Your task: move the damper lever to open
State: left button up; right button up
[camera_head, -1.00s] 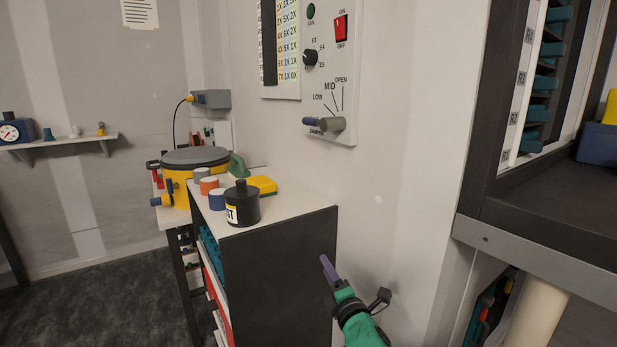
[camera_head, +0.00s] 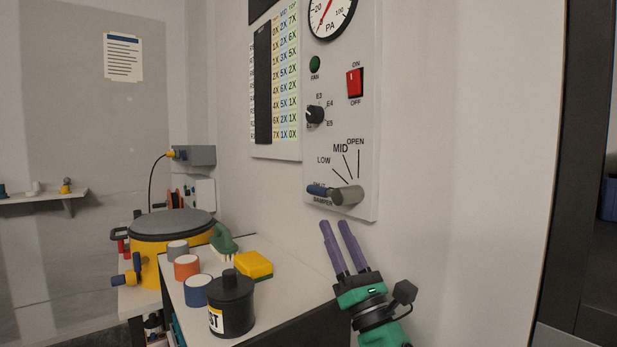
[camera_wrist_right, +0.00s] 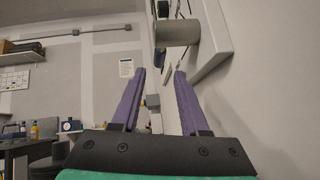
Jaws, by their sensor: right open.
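The damper lever (camera_head: 319,190) has a blue tip and a grey round hub (camera_head: 347,195) low on the white wall panel (camera_head: 369,120). The lever points left, towards the lowest mark, whose label it partly covers; the LOW, MID and OPEN marks fan out above the hub. My right gripper (camera_head: 335,224) has purple fingers and is open and empty, just below the lever and apart from it. In the right wrist view the open fingers (camera_wrist_right: 159,72) point towards the grey hub (camera_wrist_right: 177,32), which is above them. My left gripper is not in view.
Below left stands a bench top (camera_head: 225,275) with a black labelled bottle (camera_head: 232,305), several small jars and a yellow block (camera_head: 254,265). A yellow pot (camera_head: 150,265) with a grey lid stands behind. A dark frame (camera_head: 560,200) rises at right. Bare wall lies between panel and frame.

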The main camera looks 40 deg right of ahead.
jog(key=p+x, duration=0.3)
jog(key=x, duration=0.9)
jog(key=shift+r+p, duration=0.3)
jog(key=shift+p, duration=0.05)
jog(key=shift+w+r, duration=0.2)
jog(key=shift+w, duration=0.05)
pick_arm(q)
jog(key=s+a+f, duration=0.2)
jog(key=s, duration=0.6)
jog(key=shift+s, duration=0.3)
pick_arm(e)
jog(key=shift+d, duration=0.1)
jog(key=shift+f, duration=0.1)
grip_shut()
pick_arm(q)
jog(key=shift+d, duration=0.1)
